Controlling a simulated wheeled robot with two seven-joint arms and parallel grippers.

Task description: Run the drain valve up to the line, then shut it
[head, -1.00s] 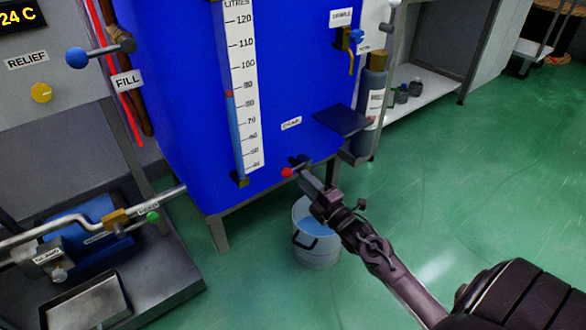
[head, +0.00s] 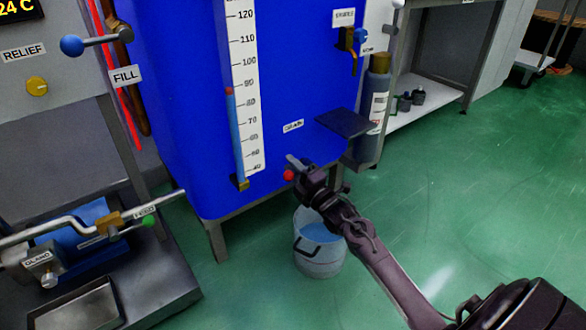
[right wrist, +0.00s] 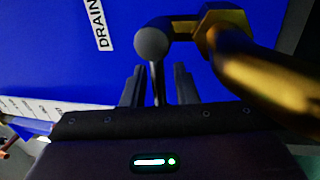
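The blue tank carries a DRAIN label (head: 293,126); below it a red ball knob (head: 289,174) shows beside my right gripper (head: 299,164). In the right wrist view, a lever with a grey-looking ball end (right wrist: 152,43) and a brass valve body (right wrist: 225,30) show. My right gripper's two fingers (right wrist: 159,88) are open around the lever, with gaps visible on both sides. The bucket (head: 320,264) stands on the floor below and holds bluish liquid; I make out no fill line on it. The tank's gauge (head: 244,85) has a red marker near 90. My left gripper is out of view.
A dark shelf plate (head: 345,123) juts from the tank right of the drain. A gas cylinder (head: 375,105) stands behind it. A pump bench (head: 150,270) with a green-knobbed valve is at lower left. The green floor at right is clear.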

